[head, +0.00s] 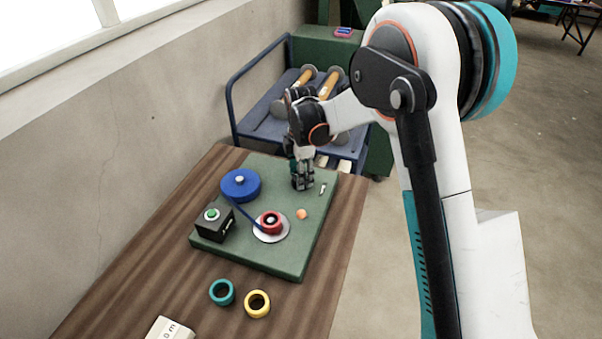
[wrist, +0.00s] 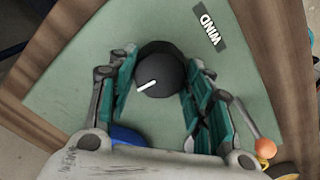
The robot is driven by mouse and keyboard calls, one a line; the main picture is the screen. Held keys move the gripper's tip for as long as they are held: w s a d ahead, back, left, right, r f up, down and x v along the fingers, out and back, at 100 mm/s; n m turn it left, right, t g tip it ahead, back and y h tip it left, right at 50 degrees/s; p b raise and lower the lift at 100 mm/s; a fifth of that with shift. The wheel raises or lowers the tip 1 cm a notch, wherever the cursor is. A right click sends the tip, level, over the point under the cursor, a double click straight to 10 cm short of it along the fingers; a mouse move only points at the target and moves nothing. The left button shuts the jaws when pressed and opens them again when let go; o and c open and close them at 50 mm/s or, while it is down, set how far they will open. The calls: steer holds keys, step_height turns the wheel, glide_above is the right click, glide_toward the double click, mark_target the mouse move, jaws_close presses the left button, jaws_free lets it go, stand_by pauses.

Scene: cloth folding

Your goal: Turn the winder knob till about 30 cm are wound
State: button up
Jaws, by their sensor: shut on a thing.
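The black winder knob (wrist: 162,72) shows in the wrist view between my fingers, with a white pointer line slanting to lower left. A "WIND" label (wrist: 211,27) lies beside it. My gripper (wrist: 158,88) is shut on the knob, with teal pads on both sides. In the head view my gripper (head: 302,184) is at the far part of the green board (head: 290,262) and hides the knob. A blue spool (head: 240,184) sits at the board's left, and a blue band runs from it to a red core (head: 270,222) on a pale disc.
A black box with a green button (head: 212,215) and an orange ball (head: 301,214) are on the board. Teal (head: 222,292) and yellow (head: 257,303) rings lie on the wooden table (head: 130,285) in front. A blue cart (head: 262,115) with tools stands behind.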

steer(key=m, duration=0.7)
steer(key=shift+p, duration=0.35)
steer(key=m, duration=0.3)
steer(key=shift+m, duration=0.3)
steer(key=m, duration=0.3)
steer(key=shift+m, duration=0.3)
steer(key=m, duration=0.3)
steer(key=shift+m+p, duration=0.3)
steer(key=shift+p, duration=0.05)
steer(key=m, duration=0.3)
steer(key=shift+m, duration=0.3)
steer(key=m, duration=0.3)
steer(key=shift+m, duration=2.1)
